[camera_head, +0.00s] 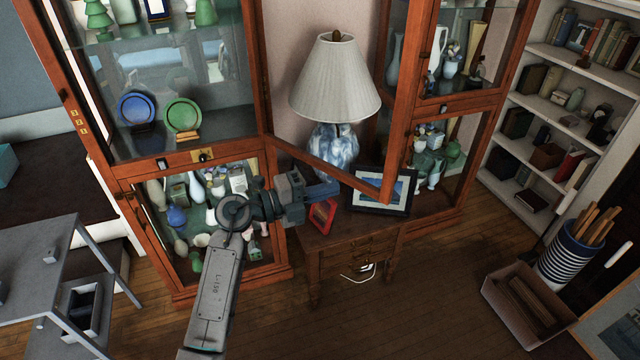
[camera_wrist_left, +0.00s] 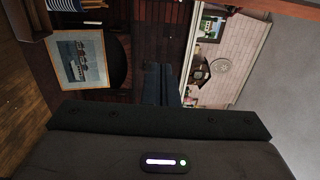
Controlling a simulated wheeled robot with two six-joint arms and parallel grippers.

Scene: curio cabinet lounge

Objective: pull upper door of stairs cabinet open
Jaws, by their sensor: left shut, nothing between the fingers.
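The wooden glass cabinet (camera_head: 262,60) stands at the left in the head view. An upper glass door stands swung out from its right side. The door's bottom rail (camera_head: 335,174) slants from the cabinet toward the right, and its free upright (camera_head: 403,120) hangs in front of the right-hand cabinet. My left gripper (camera_head: 326,188) is shut and empty, just below the bottom rail and above the small table. I cannot tell whether it touches the door. In the left wrist view its dark fingers (camera_wrist_left: 161,84) are together. My right gripper is not in view.
A lamp (camera_head: 335,80), a framed picture (camera_head: 381,190) and a red frame (camera_head: 322,215) are on the small wooden table (camera_head: 340,240). The lower door (camera_head: 160,235) looks closed. A striped bin (camera_head: 563,262) and a box (camera_head: 520,300) stand right. The middle floor is clear.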

